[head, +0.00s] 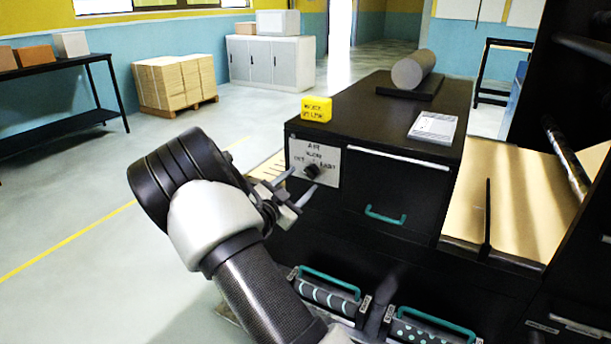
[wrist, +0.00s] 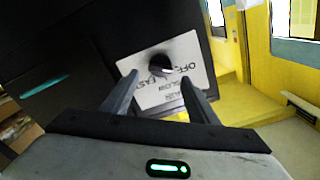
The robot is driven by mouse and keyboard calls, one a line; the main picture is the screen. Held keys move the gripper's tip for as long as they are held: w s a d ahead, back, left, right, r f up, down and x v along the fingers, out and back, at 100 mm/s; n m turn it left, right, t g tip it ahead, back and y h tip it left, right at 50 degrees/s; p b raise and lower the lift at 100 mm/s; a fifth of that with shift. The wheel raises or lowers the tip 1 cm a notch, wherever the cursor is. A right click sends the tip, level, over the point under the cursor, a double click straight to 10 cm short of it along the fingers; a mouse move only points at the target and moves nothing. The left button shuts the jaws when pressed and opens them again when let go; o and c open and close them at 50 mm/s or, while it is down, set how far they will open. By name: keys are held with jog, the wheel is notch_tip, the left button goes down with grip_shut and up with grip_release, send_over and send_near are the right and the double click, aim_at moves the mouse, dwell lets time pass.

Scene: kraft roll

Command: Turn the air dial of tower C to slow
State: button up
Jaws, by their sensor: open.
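The air dial is a round black knob (head: 312,171) on a white plate (head: 327,155) fixed to the left front of the black cabinet. The plate reads AIR, with SLOW above the knob and FAST to its right; a word on the left is small. My gripper (head: 301,184) is open, its two fingers pointing at the plate. In the wrist view the knob (wrist: 160,66) lies between and just beyond the fingertips (wrist: 160,80), and the plate appears tilted. Contact with the knob cannot be told. I cannot read the knob's pointing direction.
The cabinet top (head: 375,112) carries a yellow block (head: 317,108), a paper stack (head: 433,127) and a grey roll (head: 413,69). A teal drawer handle (head: 385,217) is right of the plate. Patterned rollers (head: 327,296) with teal handles sit below. Floor at left is clear.

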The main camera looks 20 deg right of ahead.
aim_at(309, 174)
jog(key=shift+x, duration=1.9)
jog(key=c, duration=1)
jog(key=shift+c, duration=0.2)
